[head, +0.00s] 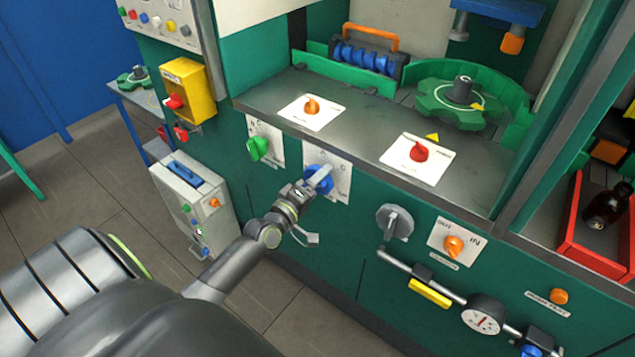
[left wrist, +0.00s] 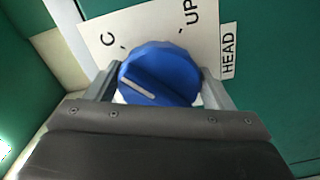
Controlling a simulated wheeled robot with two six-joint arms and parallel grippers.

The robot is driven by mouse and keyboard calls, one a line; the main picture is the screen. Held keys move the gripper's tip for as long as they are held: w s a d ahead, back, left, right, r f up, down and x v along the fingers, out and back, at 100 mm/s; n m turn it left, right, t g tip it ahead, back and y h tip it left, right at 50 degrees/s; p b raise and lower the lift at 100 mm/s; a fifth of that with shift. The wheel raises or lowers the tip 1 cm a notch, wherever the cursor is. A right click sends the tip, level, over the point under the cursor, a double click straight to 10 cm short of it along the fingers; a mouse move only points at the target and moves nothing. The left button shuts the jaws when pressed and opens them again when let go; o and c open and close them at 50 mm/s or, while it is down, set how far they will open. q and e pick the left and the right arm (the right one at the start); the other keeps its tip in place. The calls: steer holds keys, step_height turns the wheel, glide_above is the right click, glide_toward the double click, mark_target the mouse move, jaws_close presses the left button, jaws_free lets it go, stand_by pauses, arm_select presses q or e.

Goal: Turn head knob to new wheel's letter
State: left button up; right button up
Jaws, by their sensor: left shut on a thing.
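The blue head knob (head: 319,180) sits on a white plate (head: 340,186) on the green front panel. In the left wrist view the knob (left wrist: 160,76) has a pale pointer line toward the lower left. The plate (left wrist: 150,25) shows the letter C and the word UP, beside a HEAD label (left wrist: 228,50). My left gripper (head: 314,182) is shut on the knob, with one finger on each side. The green star wheel (head: 440,103) sits on the deck around a grey hub; I cannot read a letter on it. My right gripper is not in view.
A green knob (head: 257,147) is left of the blue one, and a grey handle (head: 395,222) is to its right. An orange knob (head: 312,106) and a red knob (head: 419,152) stand on the deck above. A grey box (head: 192,205) stands at lower left.

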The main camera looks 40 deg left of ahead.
arm_select(q)
steer(key=shift+n, duration=0.6)
steer(key=o, duration=1)
steer(key=s+b, duration=0.2)
steer(key=s, duration=1.5)
steer(key=shift+s+a+b, duration=0.2)
steer(key=shift+a+b, duration=0.1)
steer(key=shift+a, duration=0.1)
